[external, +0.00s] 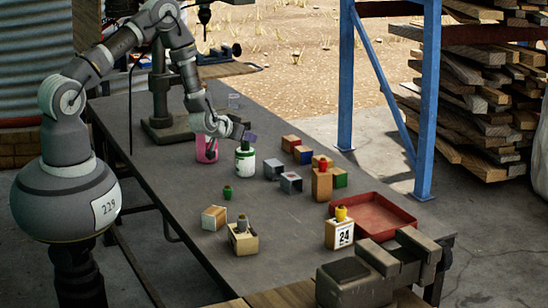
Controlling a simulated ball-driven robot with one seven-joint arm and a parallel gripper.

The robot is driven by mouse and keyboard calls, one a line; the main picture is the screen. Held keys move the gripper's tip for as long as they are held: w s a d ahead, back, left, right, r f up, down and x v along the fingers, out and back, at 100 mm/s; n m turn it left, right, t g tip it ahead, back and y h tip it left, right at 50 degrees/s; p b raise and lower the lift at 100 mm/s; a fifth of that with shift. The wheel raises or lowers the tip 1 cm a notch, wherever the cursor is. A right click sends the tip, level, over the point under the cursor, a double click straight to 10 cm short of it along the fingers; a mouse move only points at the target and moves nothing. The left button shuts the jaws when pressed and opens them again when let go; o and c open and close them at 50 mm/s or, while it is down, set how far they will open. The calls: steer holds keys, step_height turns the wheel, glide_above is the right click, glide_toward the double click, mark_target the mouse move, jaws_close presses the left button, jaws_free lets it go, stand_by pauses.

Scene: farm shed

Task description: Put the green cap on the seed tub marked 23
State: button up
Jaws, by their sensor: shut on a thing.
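My gripper (241,134) is above the table at its far middle. It is shut on a small purple thing (250,137), just above a white and green can (245,164). A green cap (227,193) sits on the bare table in front of that can, apart from my gripper. A tub marked 24 (340,236) with a yellow cap stands at the near right. A wooden tub (322,186) with a red cap and a pale tub (242,240) with a grey top also stand on the table. I cannot read a 23 on any tub.
A pink cup (207,149) stands left of the can. Several blocks, including a blue one (303,154), stand to the right. A red tray (402,217) lies at the right edge, with a vise (365,275) in front. The table around the green cap is clear.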

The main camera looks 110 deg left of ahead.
steer(key=shift+f, duration=0.1)
steer(key=o, duration=1)
steer(key=shift+r, duration=0.2)
